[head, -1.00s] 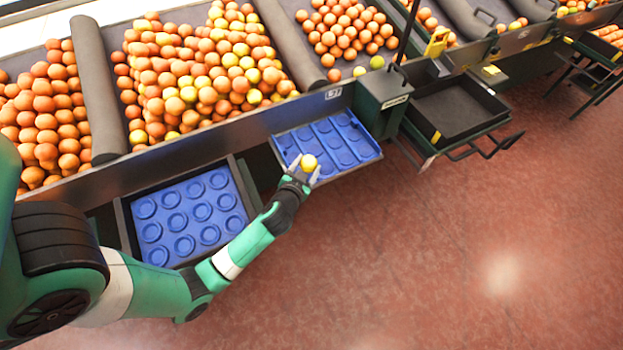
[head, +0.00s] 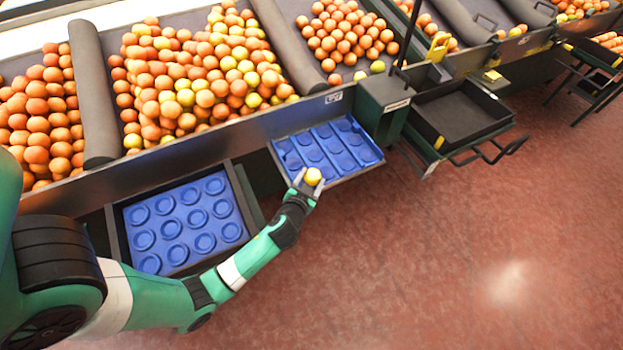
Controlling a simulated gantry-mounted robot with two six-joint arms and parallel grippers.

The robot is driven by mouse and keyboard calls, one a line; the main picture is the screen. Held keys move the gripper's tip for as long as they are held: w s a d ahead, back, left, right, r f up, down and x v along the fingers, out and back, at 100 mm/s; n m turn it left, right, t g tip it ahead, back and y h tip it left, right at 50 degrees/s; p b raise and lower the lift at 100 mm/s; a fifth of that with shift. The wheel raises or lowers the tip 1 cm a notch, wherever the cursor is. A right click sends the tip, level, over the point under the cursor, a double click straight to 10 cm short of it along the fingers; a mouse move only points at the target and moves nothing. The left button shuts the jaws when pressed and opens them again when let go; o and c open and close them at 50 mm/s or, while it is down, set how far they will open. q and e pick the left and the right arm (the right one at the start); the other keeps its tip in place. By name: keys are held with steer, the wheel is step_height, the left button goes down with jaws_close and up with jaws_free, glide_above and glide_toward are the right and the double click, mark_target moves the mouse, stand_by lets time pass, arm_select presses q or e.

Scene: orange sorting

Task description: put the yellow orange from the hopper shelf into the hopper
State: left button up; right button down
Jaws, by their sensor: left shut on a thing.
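The yellow orange (head: 313,176) is held between the fingertips of my left gripper (head: 307,184). The gripper is shut on it, beside the front edge of the small blue tray shelf (head: 347,152). That shelf has round recesses split by raised dividers, and no fruit shows on it. I cannot tell for certain which part is the hopper; large sloped bins (head: 262,117) heaped with orange and yellow fruit run along the back. My right gripper is not in view.
A larger blue tray (head: 187,222) with empty round recesses lies to the left, partly behind my left arm. A dark empty bin (head: 455,115) and a dark green post box (head: 385,100) stand to the right. The red floor at lower right is clear.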

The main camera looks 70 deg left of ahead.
arm_select(q)
steer(key=shift+f, duration=0.2)
steer(key=o, duration=1.4)
steer(key=shift+r, duration=0.1)
steer(key=shift+r, duration=0.15)
steer(key=shift+s+d+r+p, duration=0.85)
steer(key=shift+d+r+p, duration=0.2)
steer(key=p, duration=0.1)
glide_toward(312, 177)
steer(key=shift+v, duration=1.15)
steer(key=shift+f, duration=0.15)
